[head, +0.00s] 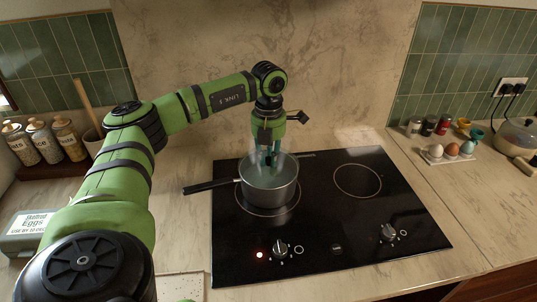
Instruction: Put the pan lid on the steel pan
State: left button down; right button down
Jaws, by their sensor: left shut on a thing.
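My right gripper is not in view.
The hob (330,235) has a free ring at right and knobs along its front; a red light glows. Labelled jars (45,140) and an egg box (25,228) are at left. Eggs in a holder (450,153) and small pots stand at right.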

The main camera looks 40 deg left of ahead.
pick_arm(q)
jog(key=shift+f, duration=0.15)
dwell(0.5)
jog(key=c, duration=0.6)
grip_release()
jog(key=shift+r+p, duration=2.85)
jog(key=shift+r, duration=0.7)
